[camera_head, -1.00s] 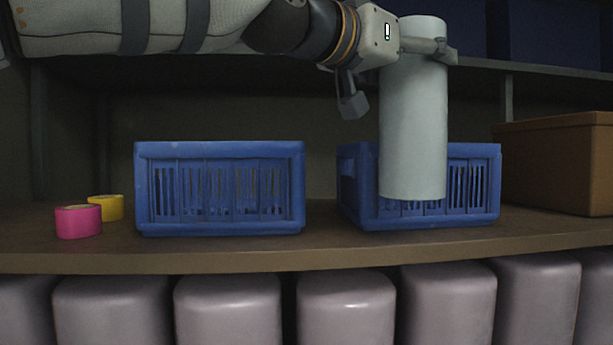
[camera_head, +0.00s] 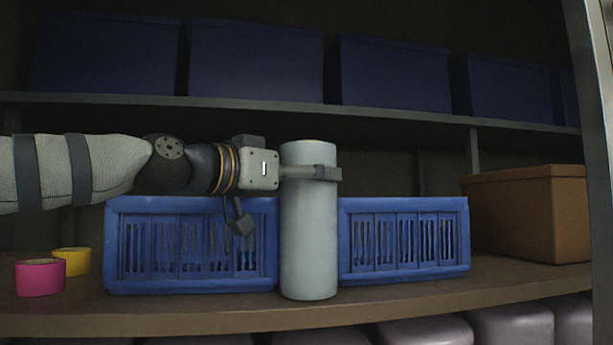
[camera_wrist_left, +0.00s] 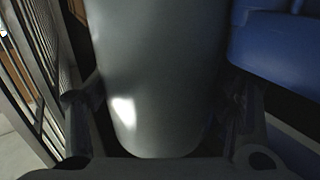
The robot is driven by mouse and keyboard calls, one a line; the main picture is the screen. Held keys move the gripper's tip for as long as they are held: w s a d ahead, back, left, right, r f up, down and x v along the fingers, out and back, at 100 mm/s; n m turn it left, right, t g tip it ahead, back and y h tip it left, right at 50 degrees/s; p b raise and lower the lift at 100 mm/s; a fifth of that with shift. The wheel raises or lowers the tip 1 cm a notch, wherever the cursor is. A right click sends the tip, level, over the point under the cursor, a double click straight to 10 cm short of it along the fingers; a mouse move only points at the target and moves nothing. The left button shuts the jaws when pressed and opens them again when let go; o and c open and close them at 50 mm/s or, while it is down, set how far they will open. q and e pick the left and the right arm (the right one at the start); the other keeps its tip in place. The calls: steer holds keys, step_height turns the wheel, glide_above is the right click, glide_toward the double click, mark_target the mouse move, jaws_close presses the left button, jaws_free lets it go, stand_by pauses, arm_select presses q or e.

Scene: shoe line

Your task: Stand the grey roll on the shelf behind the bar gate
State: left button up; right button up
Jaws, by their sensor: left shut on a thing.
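The grey roll (camera_head: 309,240) is a tall, plain cylinder, upright in front of the gap between two blue crates. My left gripper (camera_head: 322,173) is shut on it near its top, reaching from the left. The roll's lower end is low over the shelf (camera_head: 190,318), close to its front edge; I cannot tell whether it touches. In the left wrist view the roll (camera_wrist_left: 160,75) fills the middle between the fingers of the left gripper (camera_wrist_left: 160,115). A barred panel (camera_wrist_left: 40,70), perhaps the bar gate, shows at the left there. No gate shows in the head view. My right gripper is not in view.
A left blue crate (camera_head: 190,284) and a right blue crate (camera_head: 405,272) flank the roll. Pink tape (camera_head: 40,278) and yellow tape (camera_head: 73,262) lie at the far left. A brown box (camera_head: 530,215) stands right. Dark bins (camera_head: 255,65) fill the upper shelf.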

arm_select(q)
steer(key=o, duration=2)
steer(key=shift+f, duration=0.15)
steer(key=shift+c, duration=0.2)
steer(key=v, duration=1.2)
